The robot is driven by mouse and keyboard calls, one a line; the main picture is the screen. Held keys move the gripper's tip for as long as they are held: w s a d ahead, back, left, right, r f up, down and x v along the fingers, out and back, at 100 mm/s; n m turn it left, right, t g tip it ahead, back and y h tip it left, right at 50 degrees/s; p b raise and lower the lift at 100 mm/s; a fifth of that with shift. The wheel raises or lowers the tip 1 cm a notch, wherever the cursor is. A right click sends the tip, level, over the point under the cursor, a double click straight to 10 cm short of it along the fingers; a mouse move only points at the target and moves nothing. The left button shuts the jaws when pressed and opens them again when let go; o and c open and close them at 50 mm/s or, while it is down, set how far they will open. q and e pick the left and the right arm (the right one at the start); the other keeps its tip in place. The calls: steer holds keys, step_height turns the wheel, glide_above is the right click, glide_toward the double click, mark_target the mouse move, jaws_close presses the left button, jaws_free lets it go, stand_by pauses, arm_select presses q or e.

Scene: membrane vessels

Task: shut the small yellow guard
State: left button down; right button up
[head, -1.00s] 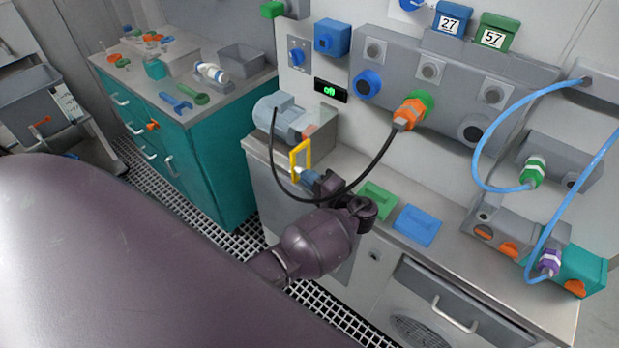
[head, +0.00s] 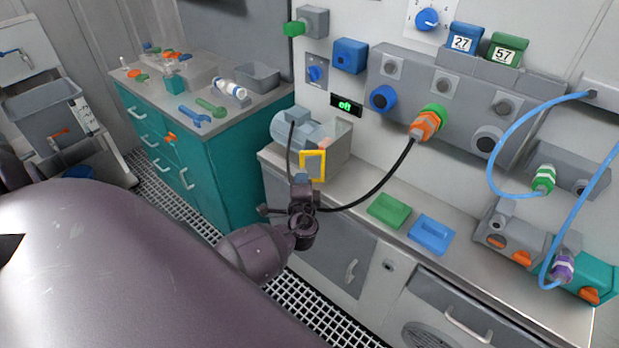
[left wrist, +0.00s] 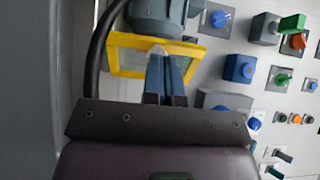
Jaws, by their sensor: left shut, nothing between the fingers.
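The small yellow guard (head: 323,167) is a square frame at the front of the grey motor unit (head: 293,130) on the bench. In the left wrist view the guard (left wrist: 113,54) shows a pale pane inside its yellow rim, close beyond the fingers. Whether it lies flush against the housing I cannot tell. My left gripper (head: 301,179) is shut and empty, just below and in front of the guard. Its blue fingertips (left wrist: 162,58) overlap the guard's pane in the left wrist view; contact cannot be told. My right gripper is not in view.
A black cable (head: 385,183) runs from the motor unit behind my left gripper to an orange connector (head: 425,126). A green tray (head: 389,210) and a blue tray (head: 432,234) lie to the right on the bench. A teal cabinet (head: 210,170) stands left.

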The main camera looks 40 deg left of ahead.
arm_select(q)
steer(key=w+a+m+t+h+b, duration=0.3)
steer(key=a+m+t+h+b, duration=0.1)
steer(key=m+h+b, duration=0.3)
steer(key=a+h+b, duration=0.1)
steer(key=h+b, duration=0.1)
steer(key=h, duration=0.1)
steer(key=shift+a, duration=0.4)
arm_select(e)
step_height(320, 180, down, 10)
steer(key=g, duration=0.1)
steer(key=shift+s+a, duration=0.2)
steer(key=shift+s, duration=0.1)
arm_select(q)
steer(key=shift+a+r, duration=0.1)
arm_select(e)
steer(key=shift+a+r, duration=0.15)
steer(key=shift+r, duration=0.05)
arm_select(q)
steer(key=shift+s, duration=0.1)
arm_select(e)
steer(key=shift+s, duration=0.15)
